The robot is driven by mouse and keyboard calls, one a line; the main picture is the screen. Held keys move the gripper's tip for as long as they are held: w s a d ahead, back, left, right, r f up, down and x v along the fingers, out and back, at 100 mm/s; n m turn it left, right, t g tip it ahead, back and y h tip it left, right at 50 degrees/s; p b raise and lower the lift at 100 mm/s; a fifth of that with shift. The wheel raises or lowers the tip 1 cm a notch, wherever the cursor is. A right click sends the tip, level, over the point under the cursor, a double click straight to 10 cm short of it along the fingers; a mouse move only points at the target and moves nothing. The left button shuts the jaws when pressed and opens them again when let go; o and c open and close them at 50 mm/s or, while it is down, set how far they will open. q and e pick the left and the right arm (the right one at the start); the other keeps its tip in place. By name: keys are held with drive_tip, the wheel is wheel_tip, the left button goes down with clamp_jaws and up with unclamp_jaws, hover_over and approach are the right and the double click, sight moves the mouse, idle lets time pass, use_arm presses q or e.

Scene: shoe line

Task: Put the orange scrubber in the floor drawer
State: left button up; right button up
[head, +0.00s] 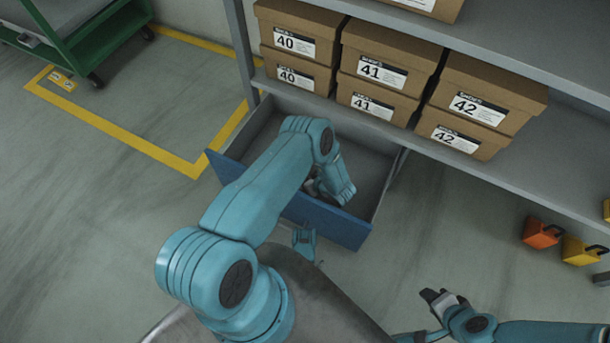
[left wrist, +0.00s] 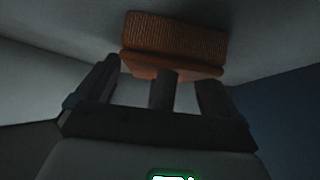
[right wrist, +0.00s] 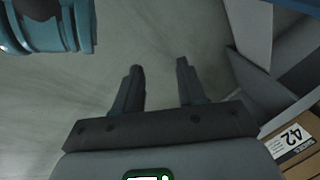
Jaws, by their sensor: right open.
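The floor drawer (head: 335,223), grey inside with a blue front, stands pulled out under the shelf. My left arm reaches over its front, and its wrist is down inside it. In the left wrist view the orange scrubber (left wrist: 175,38) lies against a grey drawer surface, its ribbed side showing. Its dark handle (left wrist: 163,92) stands between the fingers of my left gripper (left wrist: 160,73), with gaps on both sides, so the gripper looks open. The arm hides the scrubber in the head view. My right gripper (head: 437,297) is open and empty, right of the drawer; its spread fingers show in the right wrist view (right wrist: 159,65).
Orange (head: 541,233) and yellow (head: 580,251) items with black handles stand at the right. A green cart (head: 85,40) stands at the back left, near yellow floor tape (head: 120,133). The left floor is clear.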

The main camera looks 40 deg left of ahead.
use_arm(q)
drive_tip(key=shift+d+r, duration=0.15)
drive_tip(key=shift+r, duration=0.2)
drive_tip(key=p+v, duration=0.5)
drive_tip(key=v, duration=0.6)
drive_tip(key=shift+d, duration=0.25)
use_arm(e)
drive_tip(key=s+r+g, duration=0.1)
drive_tip(key=s+r, duration=0.2)
drive_tip(key=r, duration=0.2)
drive_tip(key=shift+s+a, duration=0.35)
drive_tip(key=shift+s, duration=0.05)
use_arm(q)
drive_tip(key=shift+s+r, duration=0.1)
drive_tip(key=shift+r, duration=0.1)
